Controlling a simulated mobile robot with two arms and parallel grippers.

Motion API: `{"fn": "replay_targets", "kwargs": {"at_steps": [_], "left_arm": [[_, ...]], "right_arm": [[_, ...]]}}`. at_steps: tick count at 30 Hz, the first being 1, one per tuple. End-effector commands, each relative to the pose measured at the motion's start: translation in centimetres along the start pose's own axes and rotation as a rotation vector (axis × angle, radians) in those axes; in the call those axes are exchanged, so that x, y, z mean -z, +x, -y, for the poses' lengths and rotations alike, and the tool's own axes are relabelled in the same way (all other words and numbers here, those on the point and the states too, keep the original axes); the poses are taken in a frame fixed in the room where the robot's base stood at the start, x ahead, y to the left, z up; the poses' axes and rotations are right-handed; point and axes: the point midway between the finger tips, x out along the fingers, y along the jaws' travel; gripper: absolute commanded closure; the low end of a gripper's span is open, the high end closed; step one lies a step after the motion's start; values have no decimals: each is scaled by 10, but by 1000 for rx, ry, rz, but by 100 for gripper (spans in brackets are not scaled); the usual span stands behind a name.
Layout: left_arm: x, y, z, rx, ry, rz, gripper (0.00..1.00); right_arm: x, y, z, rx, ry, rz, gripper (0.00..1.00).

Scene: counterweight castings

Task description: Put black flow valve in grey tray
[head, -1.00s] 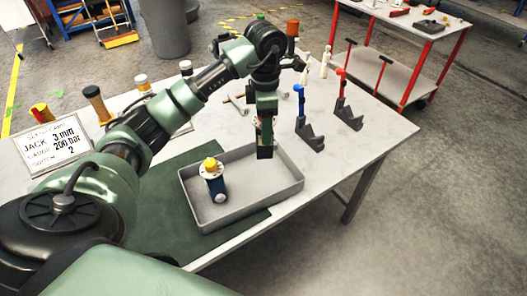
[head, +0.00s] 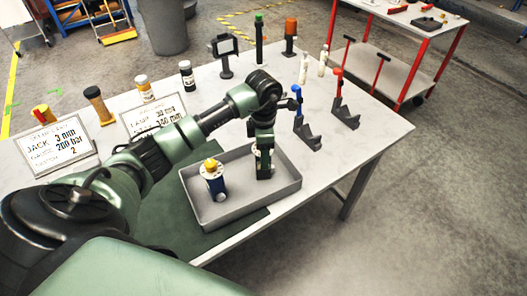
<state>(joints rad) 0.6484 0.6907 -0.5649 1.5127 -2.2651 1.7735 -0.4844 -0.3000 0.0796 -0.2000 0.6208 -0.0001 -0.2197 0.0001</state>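The grey tray (head: 248,208) stands near the table's front edge, partly on a green mat. A blue valve with a yellow top (head: 214,181) stands upright in its left part. My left gripper (head: 263,172) points down inside the tray's right part, seen from behind and the side. Small pale parts show beside its fingers, against something dark. I cannot tell whether this is the black flow valve, nor whether the fingers are open or shut. No black flow valve shows clearly elsewhere. My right gripper is out of view.
Two dark stands with blue (head: 307,125) and red (head: 341,105) tops are right of the tray. Bottles, a sign (head: 57,146), a screen stand (head: 225,55) and posts line the table's left and back. The table's right front (head: 355,150) is clear.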

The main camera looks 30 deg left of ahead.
Motion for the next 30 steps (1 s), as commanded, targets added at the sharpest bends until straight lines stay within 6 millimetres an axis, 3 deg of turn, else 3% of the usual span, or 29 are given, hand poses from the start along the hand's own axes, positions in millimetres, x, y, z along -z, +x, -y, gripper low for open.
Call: {"fn": "replay_targets", "kwargs": {"at_steps": [4,5,7,20,30], "left_arm": [[0,3,-1,-3,0,2,100],[0,3,0,-1,0,0,37],[0,2,0,0,0,0,21],[-1,-5,-1,-3,0,2,21],[-1,-73,-2,-7,0,4,21]], "right_arm": [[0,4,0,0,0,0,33],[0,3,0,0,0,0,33],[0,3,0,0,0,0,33],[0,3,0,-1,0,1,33],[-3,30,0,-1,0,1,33]]}}
